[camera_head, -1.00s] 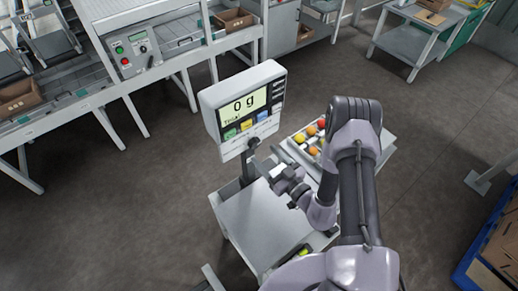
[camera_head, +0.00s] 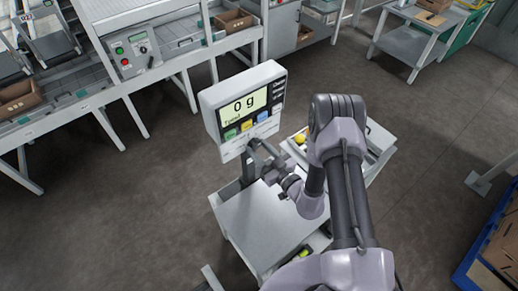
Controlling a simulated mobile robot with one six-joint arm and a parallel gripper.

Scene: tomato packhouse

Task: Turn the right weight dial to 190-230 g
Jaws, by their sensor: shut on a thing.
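A grey weighing scale head (camera_head: 208,118) stands on a post above a bare metal weighing plate (camera_head: 262,228). Its lit display (camera_head: 244,108) reads 0 g, with green, yellow and blue buttons below. My gripper (camera_head: 257,150) reaches in from the right to the lower edge of the scale head. Its jaws are shut on a small dark dial there. The jaws hide most of the dial, so its pointer and setting cannot be read. I cannot make out a second dial.
A conveyor bench with a control box (camera_head: 131,55) stands at the upper left. A blue pallet with cardboard boxes (camera_head: 500,240) is at the right.

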